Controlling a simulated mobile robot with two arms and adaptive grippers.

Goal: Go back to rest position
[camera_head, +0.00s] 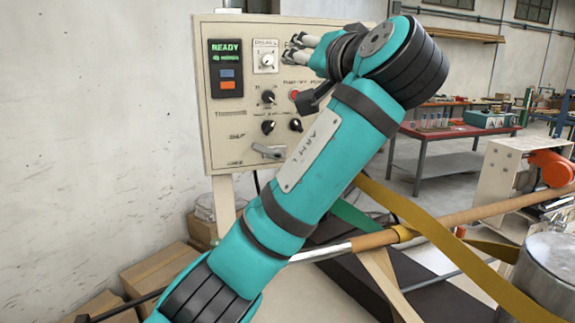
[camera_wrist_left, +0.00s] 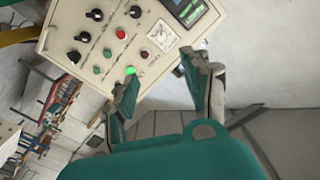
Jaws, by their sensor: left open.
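My left arm (camera_head: 318,160) reaches up across the head view to a beige control panel (camera_head: 220,150). My left gripper (camera_head: 295,49) is in front of the panel's upper part, just right of a selector knob on a white plate (camera_head: 267,56). The wrist view shows its two fingers (camera_wrist_left: 160,76) apart with nothing between them. The panel (camera_wrist_left: 78,25) lies beyond the fingertips there, with the white-plated knob (camera_wrist_left: 163,36) and a lit green button (camera_wrist_left: 130,71). Contact with the panel cannot be told. My right gripper is not in view.
The panel's screen (camera_head: 226,66) reads READY. A long roller (camera_head: 450,219) with a yellow strap (camera_head: 420,218) runs right of my arm, near a metal drum (camera_head: 546,274). Cardboard boxes (camera_head: 160,268) stand low at left. A red workbench (camera_head: 458,131) is behind.

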